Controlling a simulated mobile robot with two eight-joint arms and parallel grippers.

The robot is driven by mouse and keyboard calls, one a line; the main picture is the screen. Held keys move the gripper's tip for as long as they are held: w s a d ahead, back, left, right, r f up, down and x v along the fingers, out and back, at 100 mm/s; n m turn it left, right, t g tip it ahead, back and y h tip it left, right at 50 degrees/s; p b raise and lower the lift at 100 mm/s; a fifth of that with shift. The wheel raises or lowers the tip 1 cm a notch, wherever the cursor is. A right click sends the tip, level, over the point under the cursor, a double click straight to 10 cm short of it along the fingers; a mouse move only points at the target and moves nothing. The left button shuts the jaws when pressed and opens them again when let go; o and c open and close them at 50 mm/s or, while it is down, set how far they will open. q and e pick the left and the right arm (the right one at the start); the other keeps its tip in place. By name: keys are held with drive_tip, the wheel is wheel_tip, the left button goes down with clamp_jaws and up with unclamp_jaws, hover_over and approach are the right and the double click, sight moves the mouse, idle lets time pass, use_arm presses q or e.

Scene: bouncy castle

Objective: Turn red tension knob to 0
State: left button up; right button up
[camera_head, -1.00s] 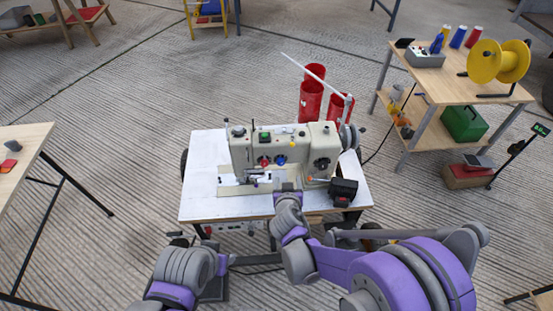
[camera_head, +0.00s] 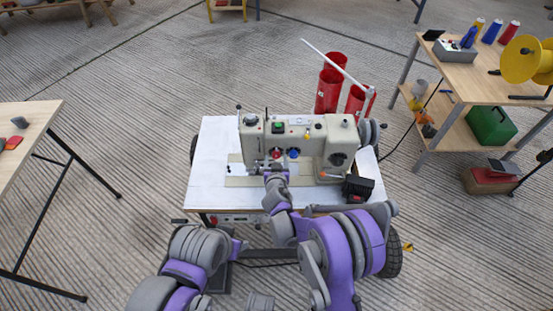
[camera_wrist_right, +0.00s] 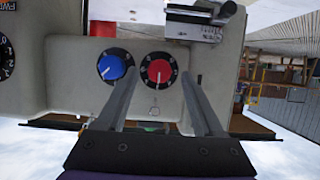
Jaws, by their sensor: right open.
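The red tension knob (camera_head: 276,153) sits on the front of the cream sewing machine (camera_head: 310,146), left of a blue knob (camera_head: 293,153). In the right wrist view the red knob (camera_wrist_right: 159,70) has a white pointer line aimed roughly down in the picture; its dial marks are too small to read. The blue knob (camera_wrist_right: 115,66) is left of it there. My right gripper (camera_head: 274,168) is at the machine's front. In the wrist view its two fingers (camera_wrist_right: 160,79) are open, one either side of the red knob, with gaps. My left arm (camera_head: 200,247) hangs low at front left; its jaws are unclear.
The machine stands on a white-topped table (camera_head: 215,170) with a black box (camera_head: 358,188) at its right. Red cylinders (camera_head: 328,90) stand behind it. A wooden shelf table (camera_head: 465,85) is at right, another table (camera_head: 30,125) at left. Floor between is clear.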

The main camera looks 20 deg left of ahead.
drive_tip(key=shift+w+a+f, duration=0.15)
drive_tip(key=shift+w+f, duration=0.1)
drive_tip(key=shift+w, duration=0.4)
clamp_jaws()
